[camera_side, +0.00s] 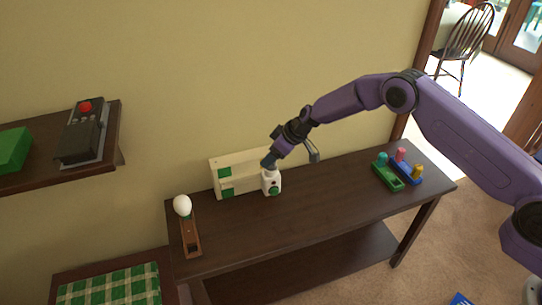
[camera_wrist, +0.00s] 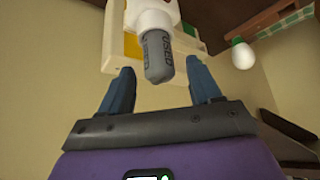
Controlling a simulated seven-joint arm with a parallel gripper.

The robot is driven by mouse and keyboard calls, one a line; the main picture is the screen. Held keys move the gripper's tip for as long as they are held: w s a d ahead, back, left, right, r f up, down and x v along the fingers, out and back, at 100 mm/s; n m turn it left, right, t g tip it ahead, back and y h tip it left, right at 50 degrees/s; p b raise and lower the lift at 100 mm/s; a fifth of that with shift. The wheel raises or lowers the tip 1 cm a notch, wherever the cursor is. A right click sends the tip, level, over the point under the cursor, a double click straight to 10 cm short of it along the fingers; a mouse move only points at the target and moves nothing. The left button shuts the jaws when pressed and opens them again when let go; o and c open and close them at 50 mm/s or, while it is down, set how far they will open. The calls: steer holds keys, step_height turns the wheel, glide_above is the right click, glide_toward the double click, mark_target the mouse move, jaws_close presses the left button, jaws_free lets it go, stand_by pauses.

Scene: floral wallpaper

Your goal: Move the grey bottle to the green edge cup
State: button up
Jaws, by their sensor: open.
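The grey bottle (camera_wrist: 157,55), with dark lettering, sits in a white holder (camera_wrist: 152,14) on a cream block (camera_wrist: 118,20). In the side view the white holder (camera_side: 267,182) with a green round mark is at the right end of the cream block (camera_side: 240,166), which has green squares. My gripper (camera_wrist: 160,66) is open, its blue fingers on either side of the bottle's free end, with visible gaps. In the side view my gripper (camera_side: 270,160) is just above the holder and hides most of the bottle. I cannot clearly make out a separate green edge cup.
On the dark table (camera_side: 330,205), a white egg-shaped thing (camera_side: 182,205) tops a brown wooden stand (camera_side: 191,238) at left. Green and blue blocks with coloured pegs (camera_side: 388,175) are at right. A shelf (camera_side: 108,135) with a red-button box (camera_side: 82,133) is upper left. The table's middle is clear.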

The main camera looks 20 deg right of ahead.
steer(key=shift+w+a+f, duration=0.2)
steer(key=shift+f, duration=0.25)
steer(key=c, duration=1.1)
steer(key=shift+r, duration=0.15)
steer(key=shift+r, duration=2.25)
